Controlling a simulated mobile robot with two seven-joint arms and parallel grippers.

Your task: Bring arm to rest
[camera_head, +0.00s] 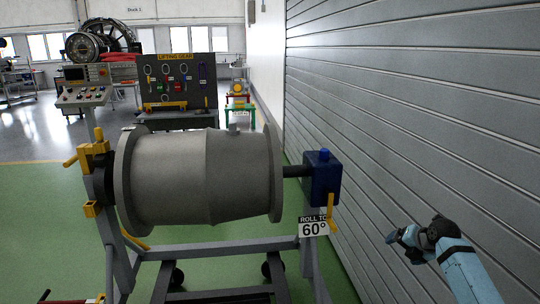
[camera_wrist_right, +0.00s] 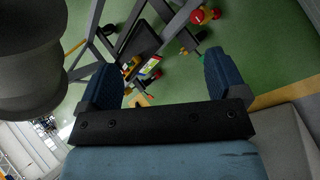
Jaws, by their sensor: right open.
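My right arm comes in at the lower right of the head view. Its gripper (camera_head: 396,240) hangs in the air beside the grey slatted wall, to the right of the stand and apart from it. In the right wrist view the gripper's two blue fingers (camera_wrist_right: 164,84) stand wide apart with nothing between them. My left gripper does not show in either view.
A grey drum-shaped casing (camera_head: 190,178) sits in a wheeled stand (camera_head: 215,247) with a blue end block (camera_head: 321,178) and a "ROLL TO 60°" sign (camera_head: 313,227). The slatted wall (camera_head: 420,100) runs close along the right. A control panel (camera_head: 82,95) and a lifting gear board (camera_head: 176,80) stand behind.

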